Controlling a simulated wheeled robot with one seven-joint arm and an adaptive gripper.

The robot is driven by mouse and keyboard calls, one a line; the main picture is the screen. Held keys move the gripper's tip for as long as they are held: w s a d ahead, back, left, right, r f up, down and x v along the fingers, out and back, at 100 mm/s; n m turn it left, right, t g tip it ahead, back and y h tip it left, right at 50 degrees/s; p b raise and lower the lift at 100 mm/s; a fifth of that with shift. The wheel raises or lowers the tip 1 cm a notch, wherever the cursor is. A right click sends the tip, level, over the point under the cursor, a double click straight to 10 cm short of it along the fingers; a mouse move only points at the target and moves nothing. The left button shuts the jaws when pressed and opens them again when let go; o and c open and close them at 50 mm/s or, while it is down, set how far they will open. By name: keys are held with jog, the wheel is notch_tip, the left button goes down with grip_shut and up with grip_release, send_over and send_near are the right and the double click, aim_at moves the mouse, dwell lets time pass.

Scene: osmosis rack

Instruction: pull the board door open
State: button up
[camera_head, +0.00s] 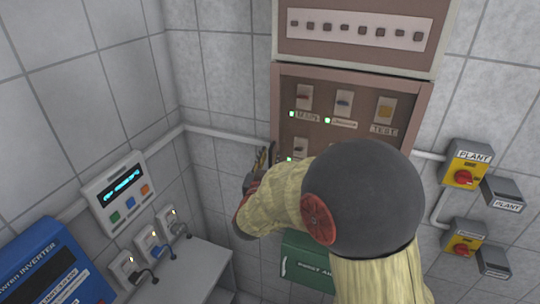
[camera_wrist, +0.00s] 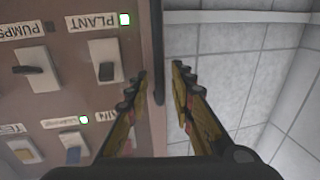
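The board door (camera_head: 340,84) is a brown framed panel with labelled switches on the tiled wall. It looks flush, though my arm hides its lower part. In the wrist view the panel (camera_wrist: 72,78) fills the left side, with its labels upside down. A dark upright bar handle (camera_wrist: 159,60) runs along its edge. My gripper (camera_wrist: 160,72) is open, one finger on each side of the bar, with gaps showing on both sides. In the head view my gripper (camera_head: 262,160) is at the door's left edge, partly hidden by my arm.
A brown box with a row of buttons (camera_head: 355,36) sits above the door. A green box (camera_head: 308,262) is below. Yellow switches with red knobs (camera_head: 465,165) are at right. A white control unit (camera_head: 120,190) and blue inverter (camera_head: 55,265) are at left.

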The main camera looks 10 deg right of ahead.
jog(key=shift+w+d, duration=0.15)
jog(key=shift+w, duration=0.15)
jog(key=shift+c, duration=0.4)
grip_shut()
dwell(0.4)
